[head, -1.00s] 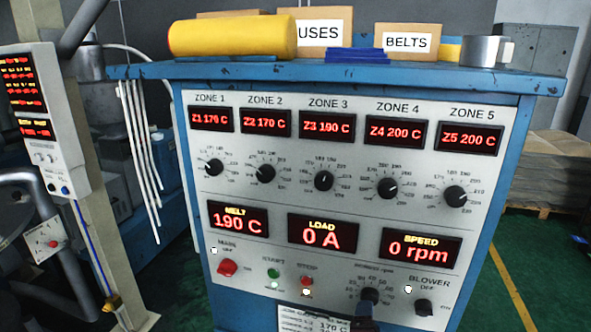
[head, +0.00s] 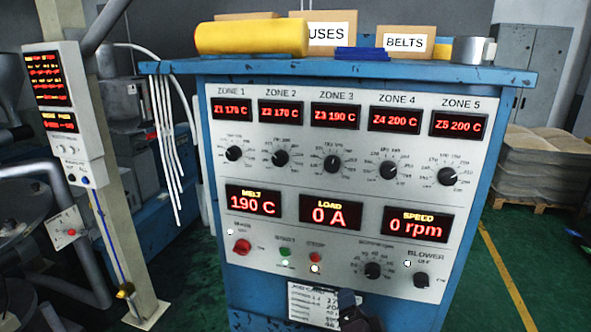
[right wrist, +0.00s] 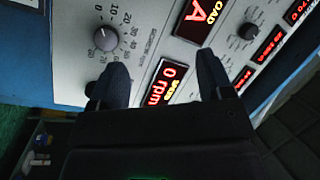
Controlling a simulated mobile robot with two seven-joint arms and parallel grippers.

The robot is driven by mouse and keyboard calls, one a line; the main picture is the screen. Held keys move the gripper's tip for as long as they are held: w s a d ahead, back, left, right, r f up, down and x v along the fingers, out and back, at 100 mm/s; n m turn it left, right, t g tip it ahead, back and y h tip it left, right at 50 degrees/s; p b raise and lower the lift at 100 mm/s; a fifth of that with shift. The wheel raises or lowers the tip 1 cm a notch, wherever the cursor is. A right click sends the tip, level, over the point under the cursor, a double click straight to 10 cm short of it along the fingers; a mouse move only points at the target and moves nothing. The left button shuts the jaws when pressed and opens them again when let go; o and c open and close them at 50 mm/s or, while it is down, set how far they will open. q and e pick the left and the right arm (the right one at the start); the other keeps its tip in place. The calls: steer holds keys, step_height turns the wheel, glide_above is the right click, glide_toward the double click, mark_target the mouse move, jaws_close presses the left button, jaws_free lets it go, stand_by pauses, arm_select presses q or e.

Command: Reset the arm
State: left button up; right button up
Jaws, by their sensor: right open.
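My right gripper (head: 347,300) shows as a dark shape at the bottom of the head view, below the screw rpm knob (head: 372,270) and in front of the paper sheet (head: 314,304). In the right wrist view the two dark fingers of my right gripper (right wrist: 163,66) are apart with nothing between them. They point at the grey control panel (head: 300,180). The screw rpm knob (right wrist: 105,38) is beyond one fingertip there, apart from it in the picture. My left gripper is not in view.
The blue cabinet (head: 222,285) carries a yellow roll (head: 252,37), boxes and a metal mug (head: 474,49) on top. A post with a display unit (head: 62,100) stands at left. Stacked sacks (head: 545,165) lie on a pallet at right.

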arm_select(q)
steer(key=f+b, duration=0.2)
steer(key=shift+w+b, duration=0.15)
steer(key=shift+b, duration=0.25)
arm_select(e)
steer(key=s+d+f+n+g, duration=0.2)
steer(key=s+d+f+n, duration=0.1)
steer(key=s, duration=0.5)
steer(key=s+d+f+n+g, duration=0.3)
steer(key=s+d+f, duration=0.3)
steer(key=s+f, duration=0.2)
steer(key=s+d+f+n+g+h, duration=0.1)
steer(key=s+d+f+n, duration=0.4)
steer(key=s, duration=0.5)
steer(key=shift+s+d+f+g, duration=0.15)
steer(key=shift+s+f+g, duration=0.15)
steer(key=shift+g, duration=0.5)
